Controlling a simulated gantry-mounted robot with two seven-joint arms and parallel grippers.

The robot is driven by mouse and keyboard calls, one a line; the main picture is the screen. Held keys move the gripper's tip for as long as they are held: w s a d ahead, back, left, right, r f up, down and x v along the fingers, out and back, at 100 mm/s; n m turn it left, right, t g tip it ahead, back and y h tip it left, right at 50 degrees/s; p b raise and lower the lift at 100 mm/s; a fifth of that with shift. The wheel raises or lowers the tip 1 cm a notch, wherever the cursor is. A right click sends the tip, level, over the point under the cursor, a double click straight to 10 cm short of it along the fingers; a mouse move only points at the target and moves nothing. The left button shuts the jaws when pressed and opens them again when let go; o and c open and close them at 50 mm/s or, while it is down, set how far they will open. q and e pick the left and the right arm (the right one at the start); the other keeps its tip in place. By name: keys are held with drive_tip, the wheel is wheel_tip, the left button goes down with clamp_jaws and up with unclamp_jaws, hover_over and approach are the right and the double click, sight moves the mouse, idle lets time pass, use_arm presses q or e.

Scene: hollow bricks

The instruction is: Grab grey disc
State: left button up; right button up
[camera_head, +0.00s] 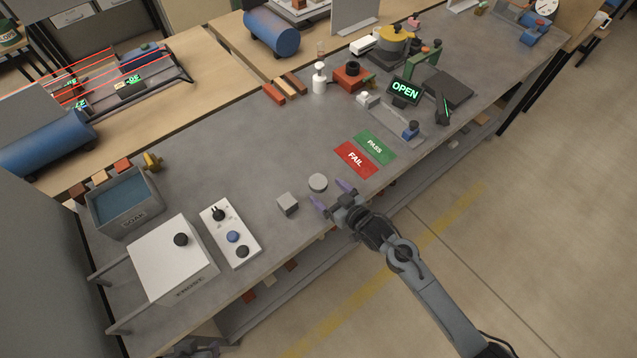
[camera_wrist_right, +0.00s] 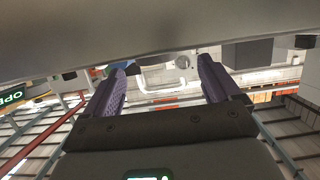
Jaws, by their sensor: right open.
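The grey disc (camera_head: 317,183) lies flat on the grey workbench, just left of the red FAIL plate. My right gripper (camera_head: 331,194) is open at the bench's front edge, its two purple fingers pointing toward the disc. The disc is just beyond the fingertips, and nothing is seen between them. In the right wrist view both purple fingers (camera_wrist_right: 162,66) are spread apart; I cannot make out the disc there with certainty. A dark piece of what looks like my left gripper (camera_head: 192,348) shows at the bottom edge, mostly cut off.
A grey block (camera_head: 287,204) stands left of the disc, close to a gripper finger. The red FAIL plate (camera_head: 355,159) and green PASS plate (camera_head: 375,147) lie to the right. A white panel with knobs (camera_head: 231,234) and a white box (camera_head: 172,262) stand to the left. The bench behind the disc is clear.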

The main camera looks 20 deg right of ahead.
sight(317, 180)
drive_tip(key=x, duration=0.3)
drive_tip(key=shift+w+d+r, duration=0.15)
drive_tip(key=shift+w, duration=0.75)
drive_tip(key=c, duration=1.2)
